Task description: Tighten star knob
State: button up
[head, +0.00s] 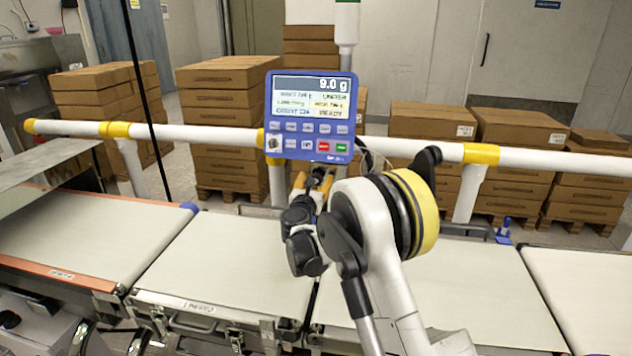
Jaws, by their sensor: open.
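No star knob can be made out for certain. A small blue knob-like part (503,231) stands on the far edge of the right-hand belt. My gripper (318,180) is at the picture's middle, just below the blue weigher display (312,115), pointing away from the camera. It is open, but its fingertips are small and partly hidden by my wrist, so what lies between them cannot be seen. The display reads 9.0 g. My wrist and arm cover part of the area under the display and the belt behind them.
Pale conveyor belts (215,255) run across the front, with a metal hood (45,165) at left. A white and yellow rail (210,133) crosses behind them. Stacked cartons (225,90) stand beyond the rail. The belt tops in view are bare.

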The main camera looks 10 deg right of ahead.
jog(key=shift+c, duration=0.5)
jog(key=c, duration=1.1)
jog(key=shift+m, duration=0.4)
jog(key=m, duration=0.4)
jog(key=shift+m+p, duration=0.3)
jog(key=shift+p, duration=0.05)
jog(key=m, duration=0.4)
jog(key=shift+m, duration=0.3)
jog(key=m, duration=0.5)
jog(key=shift+p, duration=0.3)
jog(key=shift+d+f+m, duration=0.1)
jog(key=shift+m, duration=2.3)
